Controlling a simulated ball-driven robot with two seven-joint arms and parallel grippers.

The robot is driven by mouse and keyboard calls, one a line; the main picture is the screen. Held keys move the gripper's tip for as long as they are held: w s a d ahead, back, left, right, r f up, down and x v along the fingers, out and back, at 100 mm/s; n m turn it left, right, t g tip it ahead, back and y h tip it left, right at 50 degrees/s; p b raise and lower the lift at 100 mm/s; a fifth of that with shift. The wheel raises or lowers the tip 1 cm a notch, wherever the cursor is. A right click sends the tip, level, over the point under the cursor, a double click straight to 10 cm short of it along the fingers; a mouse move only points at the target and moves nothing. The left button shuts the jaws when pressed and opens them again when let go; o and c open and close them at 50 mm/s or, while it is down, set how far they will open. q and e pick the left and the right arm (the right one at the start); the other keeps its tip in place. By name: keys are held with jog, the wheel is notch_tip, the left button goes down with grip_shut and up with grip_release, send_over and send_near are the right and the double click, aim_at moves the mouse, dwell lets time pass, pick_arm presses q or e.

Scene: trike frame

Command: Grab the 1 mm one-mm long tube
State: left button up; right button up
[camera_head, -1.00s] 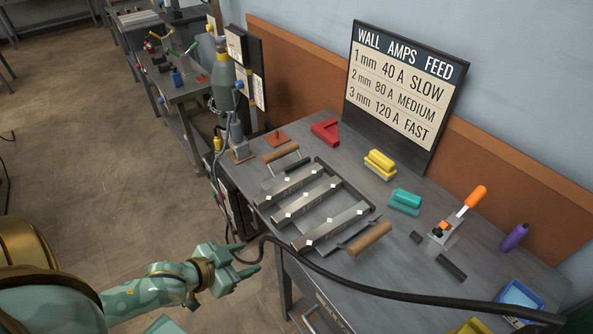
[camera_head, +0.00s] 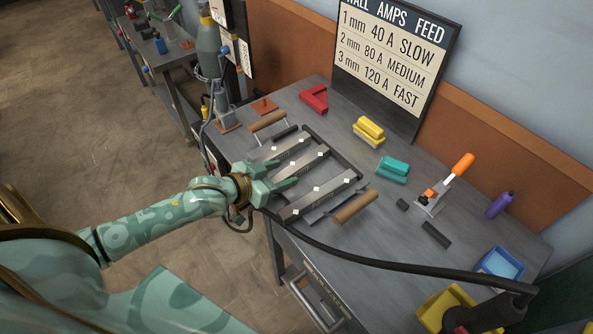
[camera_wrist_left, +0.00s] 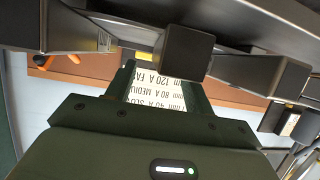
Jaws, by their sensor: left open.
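Three long grey metal tubes lie side by side in a dark tray (camera_head: 347,164) with wooden handles: a far tube (camera_head: 282,147), a middle tube (camera_head: 308,160) and a near tube (camera_head: 325,198). Their markings are too small to read, so I cannot tell which is the 1 mm one. My left gripper (camera_head: 287,173) is open, its fingers pointing over the tray around the middle tube's near-left end; I cannot tell whether they touch it. In the left wrist view, square tube ends (camera_wrist_left: 184,53) show close beyond the gripper. My right gripper is not in view.
A wall sign (camera_head: 392,50) lists wall, amps and feed. On the bench are a red angle piece (camera_head: 314,98), yellow block (camera_head: 368,130), teal block (camera_head: 393,169), orange-handled clamp (camera_head: 448,183) and purple bottle (camera_head: 499,205). A black cable (camera_head: 370,260) runs along the front.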

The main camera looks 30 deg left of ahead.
aim_at(293, 167)
pick_arm(q)
jog(key=b+x, duration=0.1)
jog(key=x, duration=0.3)
jog(key=shift+w+a+f+b, duration=0.15)
jog(key=shift+w+b, duration=0.1)
jog(key=shift+b, duration=0.15)
jog(key=shift+s+r, duration=0.1)
jog(key=shift+r, duration=0.1)
grip_shut()
jog(key=shift+r, duration=0.1)
